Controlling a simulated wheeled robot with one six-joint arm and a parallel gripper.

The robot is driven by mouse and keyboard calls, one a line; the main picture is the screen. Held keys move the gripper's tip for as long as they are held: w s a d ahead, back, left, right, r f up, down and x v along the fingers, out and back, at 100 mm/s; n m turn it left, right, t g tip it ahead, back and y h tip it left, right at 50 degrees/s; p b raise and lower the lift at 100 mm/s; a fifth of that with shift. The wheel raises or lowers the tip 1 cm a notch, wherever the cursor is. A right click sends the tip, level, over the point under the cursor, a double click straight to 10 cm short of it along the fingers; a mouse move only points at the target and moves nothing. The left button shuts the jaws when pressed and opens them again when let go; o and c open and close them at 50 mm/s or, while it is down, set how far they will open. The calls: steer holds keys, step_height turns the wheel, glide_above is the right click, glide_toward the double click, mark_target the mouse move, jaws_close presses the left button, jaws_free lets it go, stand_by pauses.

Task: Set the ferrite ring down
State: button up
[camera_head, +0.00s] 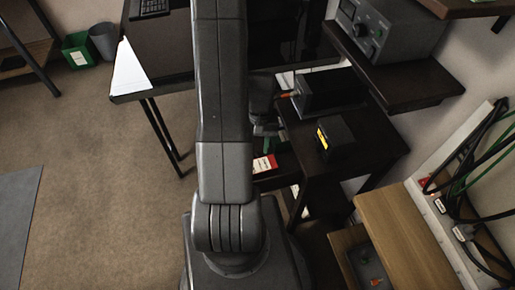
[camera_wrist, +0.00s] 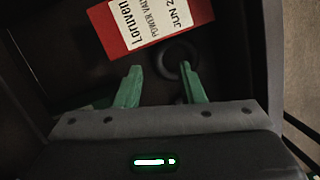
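The ferrite ring (camera_wrist: 164,62) is a dark ring in the wrist view, beyond my fingertips and nearer the right one. It appears to lie on a dark surface, next to a red and white label; the dim light makes its contact hard to judge. My gripper (camera_wrist: 160,72) has two green fingers, standing well apart with nothing clasped between them. The right fingertip overlaps the ring's edge in the picture. In the head view my gripper (camera_head: 268,130) is small and partly hidden by my arm, and the ring cannot be made out.
The red and white label (camera_wrist: 150,22) lies beyond the fingers; it also shows in the head view (camera_head: 264,163). Dark walls flank my gripper in the wrist view. A black box with a yellow label (camera_head: 335,137) stands on a dark table (camera_head: 375,150) to the right.

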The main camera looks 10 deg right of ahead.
steer(key=p+v, duration=0.1)
steer(key=v, duration=0.9)
steer(key=shift+r, duration=0.2)
stand_by(0.8)
